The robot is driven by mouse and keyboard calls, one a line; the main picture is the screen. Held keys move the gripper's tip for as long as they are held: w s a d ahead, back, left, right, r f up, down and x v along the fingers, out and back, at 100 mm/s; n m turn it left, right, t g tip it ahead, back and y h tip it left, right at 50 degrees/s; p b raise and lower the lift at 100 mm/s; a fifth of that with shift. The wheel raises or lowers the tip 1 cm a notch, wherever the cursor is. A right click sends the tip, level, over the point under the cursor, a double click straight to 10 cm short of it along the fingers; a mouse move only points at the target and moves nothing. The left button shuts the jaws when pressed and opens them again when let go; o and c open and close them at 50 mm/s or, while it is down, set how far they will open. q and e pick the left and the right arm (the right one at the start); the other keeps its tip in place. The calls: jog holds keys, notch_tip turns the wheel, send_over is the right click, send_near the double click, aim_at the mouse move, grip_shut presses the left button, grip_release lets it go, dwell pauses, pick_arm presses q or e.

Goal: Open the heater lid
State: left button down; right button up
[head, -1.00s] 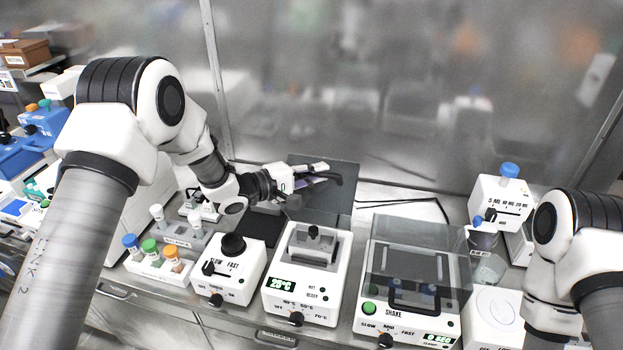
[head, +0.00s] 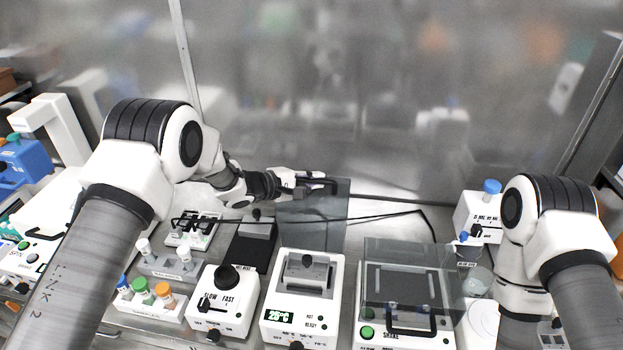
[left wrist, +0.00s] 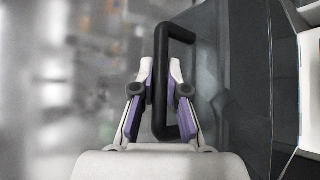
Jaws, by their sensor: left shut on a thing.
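The heater (head: 303,315) is the white box with a green 25°C display, and its top well is uncovered. A dark see-through panel (head: 315,222), which looks like its lid, is swung back behind it. My left gripper (head: 308,184) is at the panel's far edge, shut on the black handle (head: 334,183). In the left wrist view the handle (left wrist: 160,45) passes between the purple-padded fingers of the gripper (left wrist: 160,80); the panel (left wrist: 240,80) lies to the right. My right gripper is out of the picture.
A shaker (head: 385,338) with a clear lid stands right of the heater. A white box with a black knob (head: 226,278) stands left, beside a rack of capped tubes (head: 148,302). A black cable (head: 385,215) runs behind. A metal wall rises at the back.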

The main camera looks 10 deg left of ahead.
pick_arm(q)
jog(key=c, duration=1.2)
grip_release()
jog(key=v, duration=1.2)
jog(key=shift+f, duration=0.1)
